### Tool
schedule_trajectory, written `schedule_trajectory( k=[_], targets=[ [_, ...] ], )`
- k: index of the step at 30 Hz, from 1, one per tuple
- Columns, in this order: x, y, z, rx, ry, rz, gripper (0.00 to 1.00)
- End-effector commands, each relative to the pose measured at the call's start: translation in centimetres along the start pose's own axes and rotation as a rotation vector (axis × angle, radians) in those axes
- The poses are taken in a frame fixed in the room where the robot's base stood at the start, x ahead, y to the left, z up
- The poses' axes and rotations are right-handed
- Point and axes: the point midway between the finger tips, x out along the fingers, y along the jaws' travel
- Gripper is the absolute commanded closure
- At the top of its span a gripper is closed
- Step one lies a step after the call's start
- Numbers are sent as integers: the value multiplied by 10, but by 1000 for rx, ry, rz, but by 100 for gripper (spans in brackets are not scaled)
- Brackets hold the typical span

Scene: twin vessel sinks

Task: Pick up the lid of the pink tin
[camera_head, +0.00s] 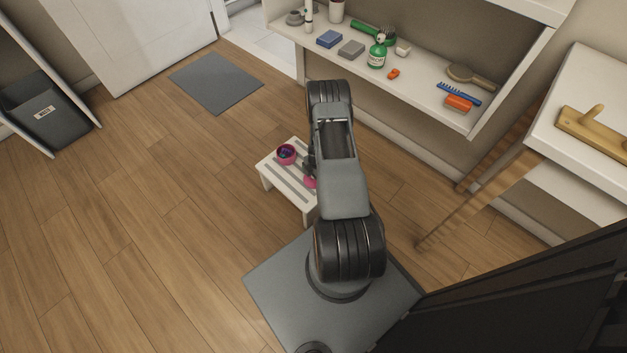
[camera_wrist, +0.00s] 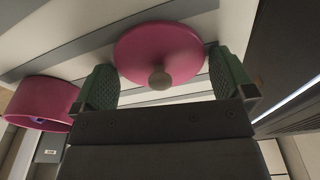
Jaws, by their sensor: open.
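The lid of the pink tin (camera_wrist: 160,50) is a round pink disc with a brownish knob (camera_wrist: 159,79) at its middle. It lies on a low white stool with grey strips (camera_head: 267,176). In the head view only a bit of the lid (camera_head: 310,183) shows beside my arm. The open pink tin (camera_head: 286,153) stands on the stool to the left, with something dark blue inside; it also shows in the wrist view (camera_wrist: 42,103). My gripper (camera_wrist: 163,88) is open, its two green-padded fingers on either side of the knob, with gaps to it. In the head view my arm mostly hides the gripper.
A white shelf (camera_head: 425,92) behind holds a green bottle (camera_head: 377,56), a blue sponge (camera_head: 329,39), brushes and other small items. A white table (camera_head: 585,95) stands at the right.

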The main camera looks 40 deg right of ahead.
Motion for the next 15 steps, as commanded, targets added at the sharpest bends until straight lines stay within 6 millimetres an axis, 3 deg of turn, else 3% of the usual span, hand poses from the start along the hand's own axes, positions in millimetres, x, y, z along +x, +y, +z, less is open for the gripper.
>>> schedule_trajectory(
  k=[3, 12, 15],
  targets=[
    [-1, 0, 0, 0, 0, 0, 2],
    [-1, 0, 0, 0, 0, 0, 31],
    [-1, 0, 0, 0, 0, 0, 33]
  ],
)
